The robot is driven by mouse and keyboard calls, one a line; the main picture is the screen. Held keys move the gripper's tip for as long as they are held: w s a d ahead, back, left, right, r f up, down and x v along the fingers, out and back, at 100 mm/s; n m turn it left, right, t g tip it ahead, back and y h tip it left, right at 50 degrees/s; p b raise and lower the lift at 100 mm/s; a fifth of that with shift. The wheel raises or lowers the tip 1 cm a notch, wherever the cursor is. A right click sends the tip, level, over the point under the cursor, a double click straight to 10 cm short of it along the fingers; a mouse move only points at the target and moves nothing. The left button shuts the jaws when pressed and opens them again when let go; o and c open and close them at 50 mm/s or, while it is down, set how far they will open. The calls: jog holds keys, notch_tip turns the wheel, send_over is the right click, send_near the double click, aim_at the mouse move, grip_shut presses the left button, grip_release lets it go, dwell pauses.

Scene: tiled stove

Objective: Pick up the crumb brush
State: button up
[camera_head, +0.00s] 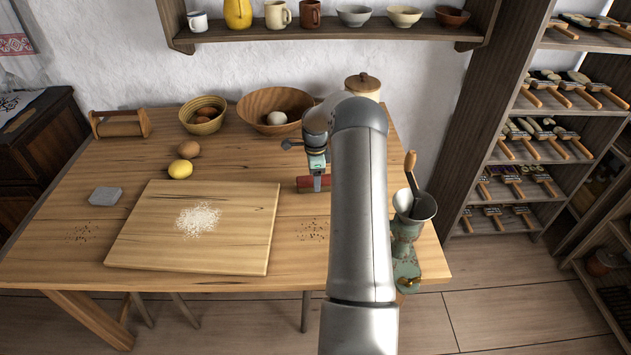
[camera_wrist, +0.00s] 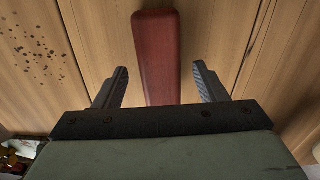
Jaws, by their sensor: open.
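The crumb brush appears to be the red bar-shaped piece (camera_head: 304,185) on the table, right of the cutting board. It also shows in the wrist view as a long dark-red block (camera_wrist: 157,45); no bristles can be seen. My gripper (camera_head: 317,184) is over it, pointing down. In the wrist view the fingers of my gripper (camera_wrist: 161,70) are apart, one on each side of the red block, with visible gaps. The near end of the block is hidden behind the gripper body. I cannot tell how far the fingertips are above the table.
The cutting board (camera_head: 151,240) with white flour lies left. Dark crumbs (camera_head: 312,231) lie in front of the brush. A grinder (camera_head: 408,235) stands at the right edge.

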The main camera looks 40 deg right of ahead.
jog(key=shift+f, duration=0.75)
jog(key=c, duration=1.1)
jog(key=shift+r, duration=0.15)
jog(key=shift+r, duration=0.7)
jog(key=s+a+r+b, duration=0.1)
jog(key=s+a+r, duration=0.1)
jog(key=s+r, duration=0.1)
jog(key=s+a+r+b, duration=0.1)
jog(key=s+a+r, duration=0.2)
jog(key=s+r, duration=0.1)
jog(key=s+a+r+b, duration=0.2)
jog(key=s+r, duration=0.2)
jog(key=s, duration=0.1)
jog(key=shift+a+r, duration=0.15)
jog(key=shift+r, duration=0.05)
